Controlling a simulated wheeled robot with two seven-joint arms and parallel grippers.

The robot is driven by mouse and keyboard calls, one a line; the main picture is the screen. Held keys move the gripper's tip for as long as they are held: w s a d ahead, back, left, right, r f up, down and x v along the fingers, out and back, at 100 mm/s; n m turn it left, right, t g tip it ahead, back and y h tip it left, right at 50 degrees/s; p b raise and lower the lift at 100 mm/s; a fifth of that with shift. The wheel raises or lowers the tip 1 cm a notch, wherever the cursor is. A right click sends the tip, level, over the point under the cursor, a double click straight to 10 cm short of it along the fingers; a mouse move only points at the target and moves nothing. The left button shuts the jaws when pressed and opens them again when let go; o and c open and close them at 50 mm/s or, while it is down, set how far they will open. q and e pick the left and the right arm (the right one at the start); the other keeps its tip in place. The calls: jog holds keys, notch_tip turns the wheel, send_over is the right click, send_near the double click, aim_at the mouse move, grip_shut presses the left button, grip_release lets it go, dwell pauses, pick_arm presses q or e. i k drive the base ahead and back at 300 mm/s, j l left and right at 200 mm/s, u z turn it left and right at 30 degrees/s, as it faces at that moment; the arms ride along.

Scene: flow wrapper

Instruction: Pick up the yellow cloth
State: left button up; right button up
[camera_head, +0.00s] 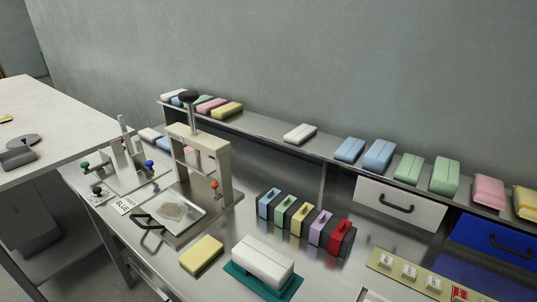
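A flat yellow block that looks like a folded cloth (201,254) lies on the metal worktop, left of a white block (263,260) on a green base (290,293). Other yellow folded pieces are on the raised shelf: one near its left end (227,110) and one at the right edge of the view (527,203), partly cut off. Neither of my grippers shows in the head view.
A press (222,170) with a plate and black handle stands behind the yellow block. Several coloured blocks with dark sides (303,217) stand in a row. A white drawer (400,204) and blue drawer (490,240) are under the shelf. A white table (60,120) is left.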

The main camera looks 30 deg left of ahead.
aim_at(198, 257)
jog(key=u, duration=1.5)
